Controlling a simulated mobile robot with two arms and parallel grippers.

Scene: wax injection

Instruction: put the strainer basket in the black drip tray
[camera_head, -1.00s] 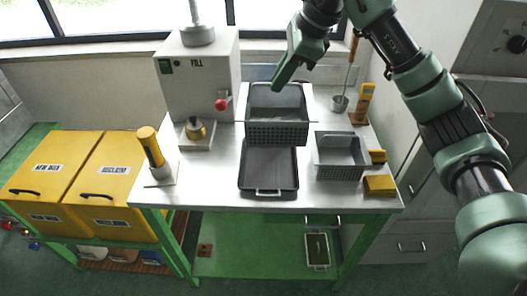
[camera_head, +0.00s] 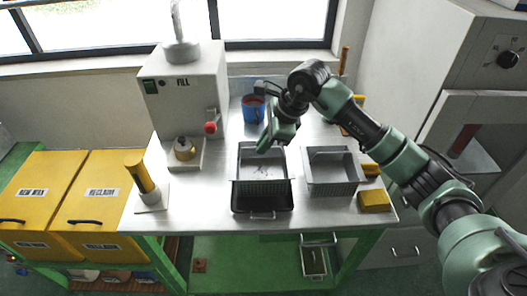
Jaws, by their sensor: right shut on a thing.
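The grey strainer basket (camera_head: 262,188) has perforated walls and sits level over the black drip tray (camera_head: 262,205). It covers most of the tray. The tray's front rim and handle show below the basket, on the metal table. I cannot tell whether the basket touches the tray floor or hangs just above it. My right gripper (camera_head: 265,147) is shut on the basket's back rim, its arm coming in from the right. My left gripper is not in view.
A second grey basket (camera_head: 334,173) stands close on the right, with a yellow block (camera_head: 375,201) beyond. The fill machine (camera_head: 184,95) and a yellow-handled tool (camera_head: 141,172) stand to the left. A blue cup (camera_head: 253,109) is behind.

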